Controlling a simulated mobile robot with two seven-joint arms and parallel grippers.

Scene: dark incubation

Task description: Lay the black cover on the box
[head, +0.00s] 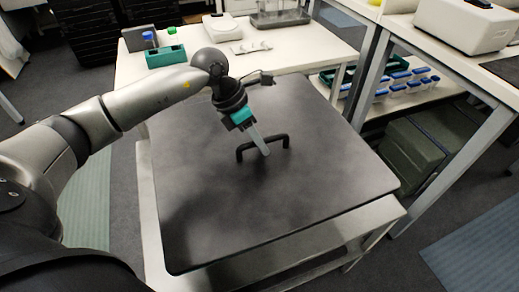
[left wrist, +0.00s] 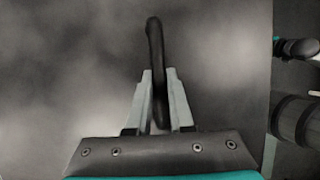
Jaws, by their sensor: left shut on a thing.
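The black cover (head: 215,205) is a large, flat, dark square panel with a black bar handle (head: 246,149) in its middle. It lies level over a pale stand (head: 300,257), and its front edge shows above the stand's light rim. I cannot tell whether it touches what is below. My left gripper (head: 264,151) points down at the handle and is shut on it. In the left wrist view the handle (left wrist: 154,38) runs between the two fingers (left wrist: 158,80), over the cover's surface (left wrist: 70,60). No separate box shows; anything under the cover is hidden. My right gripper is not in view.
A white bench (head: 300,57) behind holds a teal rack (head: 166,57) with capped tubes and a small white device (head: 222,27). At right, a bench with a white machine (head: 466,24) stands over a shelf of blue-lidded containers (head: 400,85). Green-grey crates (head: 412,145) stand below.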

